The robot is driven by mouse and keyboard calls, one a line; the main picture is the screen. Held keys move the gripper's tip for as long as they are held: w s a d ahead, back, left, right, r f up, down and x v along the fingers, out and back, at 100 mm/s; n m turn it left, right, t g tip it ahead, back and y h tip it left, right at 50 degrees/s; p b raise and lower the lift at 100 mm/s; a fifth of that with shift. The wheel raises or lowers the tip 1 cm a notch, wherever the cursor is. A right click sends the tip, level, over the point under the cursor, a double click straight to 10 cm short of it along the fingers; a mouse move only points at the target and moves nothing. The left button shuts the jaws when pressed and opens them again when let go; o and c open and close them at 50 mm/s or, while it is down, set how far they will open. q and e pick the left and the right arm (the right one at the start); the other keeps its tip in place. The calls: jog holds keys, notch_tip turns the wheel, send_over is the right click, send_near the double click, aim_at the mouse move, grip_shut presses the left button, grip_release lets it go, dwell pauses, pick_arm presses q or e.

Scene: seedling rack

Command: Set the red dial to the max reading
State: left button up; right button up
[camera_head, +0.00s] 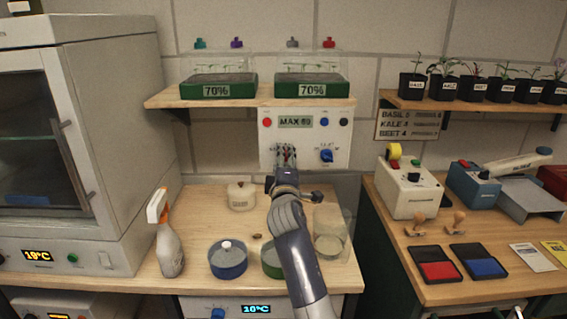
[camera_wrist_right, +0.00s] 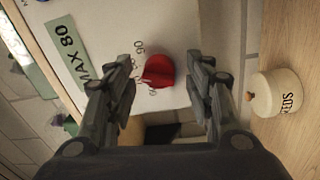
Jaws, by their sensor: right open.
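The red dial (camera_wrist_right: 158,71) shows in the right wrist view on a white control panel, with printed scale marks beside it. Its exact pointer setting is hard to read. My right gripper (camera_wrist_right: 163,85) is open, with its fingers on either side of the dial and a gap to each. In the head view my right gripper (camera_head: 285,160) is in front of the panel (camera_head: 305,162) and mostly hides the dial. The panel's display (camera_head: 295,122) seems to read MAX 80 in the wrist view. My left gripper is not in view.
A blue dial (camera_head: 326,156) is right of the red one, on the same panel. Below are a seeds jar (camera_head: 241,197), a spray bottle (camera_head: 169,245), a blue bowl (camera_head: 228,263) and a clear container (camera_head: 331,235). A shelf (camera_head: 250,101) with two green trays is above.

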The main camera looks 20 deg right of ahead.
jog(key=shift+s, duration=0.1)
jog(key=v, duration=0.7)
jog(key=shift+s+a+f, duration=0.1)
